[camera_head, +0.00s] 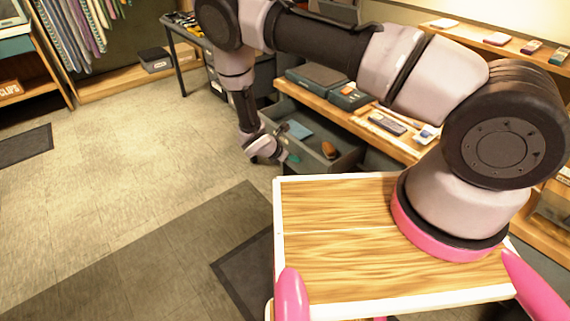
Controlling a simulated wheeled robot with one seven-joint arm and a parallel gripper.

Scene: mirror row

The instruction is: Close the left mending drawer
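A dark grey drawer (346,160) stands pulled out from under the wooden counter in the head view, with its inside showing. It holds a flat blue piece (299,130) and a brown, rounded object (328,150). My gripper (272,152) is low at the drawer's outer left end, pointing down, close to the front panel. A small green piece (293,158) shows right beside the gripper. I cannot tell whether the gripper touches the drawer, or whether its fingers are open. My forearm and wrist hide part of the drawer's front and far side.
The counter (352,122) above the drawer bears a grey box (349,97) and small items. A dark table (186,38) with tools stands at the back. Floor mats (150,265) lie in front. The tiled floor left of the drawer is clear.

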